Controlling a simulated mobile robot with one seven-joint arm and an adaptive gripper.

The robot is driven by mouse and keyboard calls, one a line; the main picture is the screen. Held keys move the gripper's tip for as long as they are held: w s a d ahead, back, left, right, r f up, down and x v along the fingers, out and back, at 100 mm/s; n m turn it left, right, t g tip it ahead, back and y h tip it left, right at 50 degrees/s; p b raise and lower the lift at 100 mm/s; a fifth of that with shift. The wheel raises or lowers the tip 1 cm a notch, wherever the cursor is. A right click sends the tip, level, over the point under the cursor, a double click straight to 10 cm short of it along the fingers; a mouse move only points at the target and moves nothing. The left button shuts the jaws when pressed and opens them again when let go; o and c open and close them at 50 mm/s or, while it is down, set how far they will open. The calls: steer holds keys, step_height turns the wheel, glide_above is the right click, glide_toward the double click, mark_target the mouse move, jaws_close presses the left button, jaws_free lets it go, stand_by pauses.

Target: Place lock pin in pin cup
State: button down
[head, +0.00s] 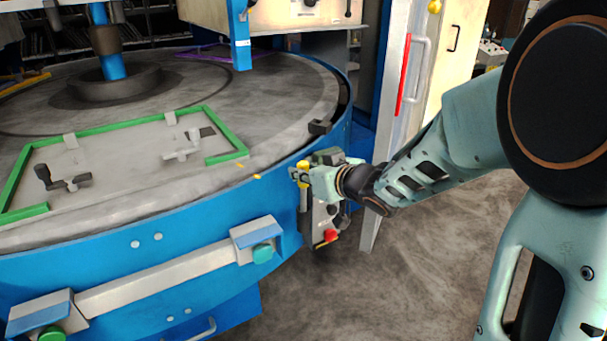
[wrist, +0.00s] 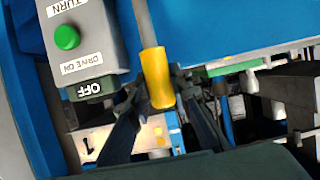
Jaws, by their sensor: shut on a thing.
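The lock pin has a yellow grip (wrist: 158,80) and a grey shaft (wrist: 145,24), seen in the wrist view. My gripper (wrist: 155,92) is shut on the yellow grip, with one finger on each side. In the head view my gripper (head: 304,174) is at the right edge of the blue round table, with the yellow grip (head: 302,166) showing at its tip. The shaft's far end runs out of the wrist view. I cannot make out the pin cup for certain in either view.
A grey control box (wrist: 80,45) with a green button is close beside the pin. The blue round table (head: 170,235) has a green-edged plate (head: 115,160) on top. A white door post (head: 385,130) with a red-marked handle stands behind my arm. Open floor is at lower right.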

steer(key=shift+f, duration=0.1)
steer(key=c, duration=1.8)
jaws_free()
steer(key=shift+o, duration=0.2)
steer(key=shift+d+r, duration=0.15)
steer(key=shift+r, duration=0.1)
steer(key=p+v, duration=0.4)
steer(key=v, duration=0.7)
steer(key=shift+s+d, duration=0.2)
steer(key=shift+s, duration=0.15)
